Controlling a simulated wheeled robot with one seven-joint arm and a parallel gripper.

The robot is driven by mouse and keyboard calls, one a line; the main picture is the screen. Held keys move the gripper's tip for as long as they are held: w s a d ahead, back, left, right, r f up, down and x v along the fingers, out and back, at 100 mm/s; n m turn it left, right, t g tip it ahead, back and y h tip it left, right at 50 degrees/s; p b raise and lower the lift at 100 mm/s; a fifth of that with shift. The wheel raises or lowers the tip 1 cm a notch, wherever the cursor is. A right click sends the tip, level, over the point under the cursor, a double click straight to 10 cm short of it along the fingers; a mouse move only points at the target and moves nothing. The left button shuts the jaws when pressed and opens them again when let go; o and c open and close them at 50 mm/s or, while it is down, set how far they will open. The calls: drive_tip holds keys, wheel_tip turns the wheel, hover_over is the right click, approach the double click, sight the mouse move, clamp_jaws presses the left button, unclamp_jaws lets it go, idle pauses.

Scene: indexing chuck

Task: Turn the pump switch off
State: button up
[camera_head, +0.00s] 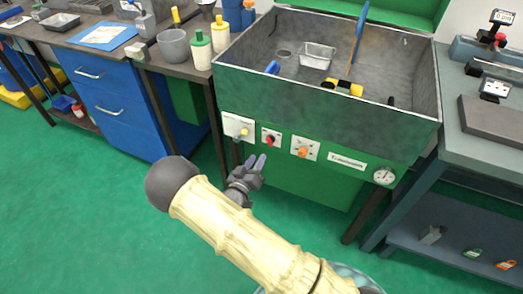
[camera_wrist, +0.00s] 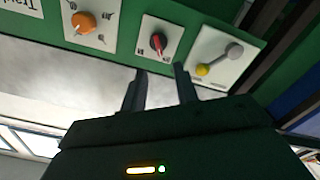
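A white plate with a small red and black switch (camera_head: 271,138) is on the green front panel of the wash station. In the wrist view this switch (camera_wrist: 158,42) is at the top middle, its red handle roughly upright in the picture. Its plate lettering is too small to read, so I cannot confirm that it is the pump switch. My gripper (camera_head: 257,160) is just below the switch plate in the head view. In the wrist view my gripper (camera_wrist: 160,71) is open and empty, its two fingers apart and pointing toward the switch, with no visible contact.
An orange knob (camera_head: 302,152) sits right of the switch, and a yellow-tipped lever (camera_head: 243,132) sits left. A labelled plate (camera_head: 347,160) and a round gauge (camera_head: 384,176) are farther right. The grey basin (camera_head: 320,105) above holds a metal tray (camera_head: 317,55).

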drive_tip(key=v, duration=0.9)
drive_tip(key=shift+s, duration=0.25)
drive_tip(key=shift+w, duration=0.1)
